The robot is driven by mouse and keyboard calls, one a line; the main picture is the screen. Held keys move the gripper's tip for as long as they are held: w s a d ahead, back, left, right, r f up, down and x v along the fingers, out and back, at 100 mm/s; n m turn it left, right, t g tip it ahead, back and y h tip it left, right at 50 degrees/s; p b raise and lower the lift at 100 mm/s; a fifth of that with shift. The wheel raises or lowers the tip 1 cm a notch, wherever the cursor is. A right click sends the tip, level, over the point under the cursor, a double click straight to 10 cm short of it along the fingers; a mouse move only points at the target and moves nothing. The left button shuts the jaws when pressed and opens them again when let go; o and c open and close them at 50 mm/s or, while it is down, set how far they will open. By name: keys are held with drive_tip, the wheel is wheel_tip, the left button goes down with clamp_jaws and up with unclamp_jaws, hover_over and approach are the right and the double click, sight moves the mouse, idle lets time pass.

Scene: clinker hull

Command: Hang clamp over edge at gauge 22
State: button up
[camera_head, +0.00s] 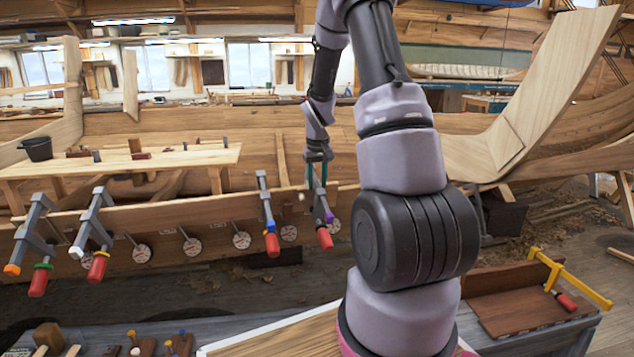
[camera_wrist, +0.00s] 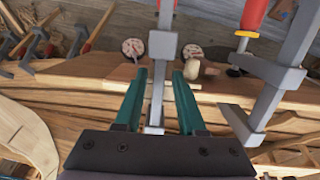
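My gripper (camera_head: 316,172) is at the plank edge in the head view, with its green fingers pointing down. A grey clamp (camera_wrist: 161,46) with a red handle (camera_head: 324,238) and a purple part stands upright below and between the fingers. In the wrist view its grey bar runs between the two fingertips (camera_wrist: 159,74); whether they press on it I cannot tell. The clamp is at the edge of the long plank (camera_head: 215,211), between two round dial gauges, the left one (camera_head: 289,232) and the right one (camera_head: 333,226). The gauge numbers are too small to read.
Two more clamps (camera_head: 95,225) (camera_head: 36,235) hang farther left. A workbench (camera_head: 130,163) stands behind the plank. A tray with a yellow clamp (camera_head: 572,275) is at the right front.

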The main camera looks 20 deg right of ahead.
idle(0.3)
drive_tip(key=v, duration=1)
drive_tip(key=shift+r, duration=0.4)
drive_tip(key=shift+s, duration=0.1)
drive_tip(key=s+a+r+m+t+y, duration=0.1)
drive_tip(key=s+a+r+t, duration=0.1)
drive_tip(key=s+a+r, duration=0.75)
drive_tip(key=s+a+r+t+y, duration=0.1)
drive_tip(key=s+a+r, duration=0.2)
drive_tip(key=s, duration=0.5)
drive_tip(key=s+a+r+m+t+y, duration=0.1)
drive_tip(key=s+r, duration=0.3)
drive_tip(key=s, duration=0.4)
drive_tip(key=shift+s+a+r+t, duration=0.25)
drive_tip(key=shift+s+a+t, duration=0.15)
drive_tip(key=shift+a, duration=0.45)
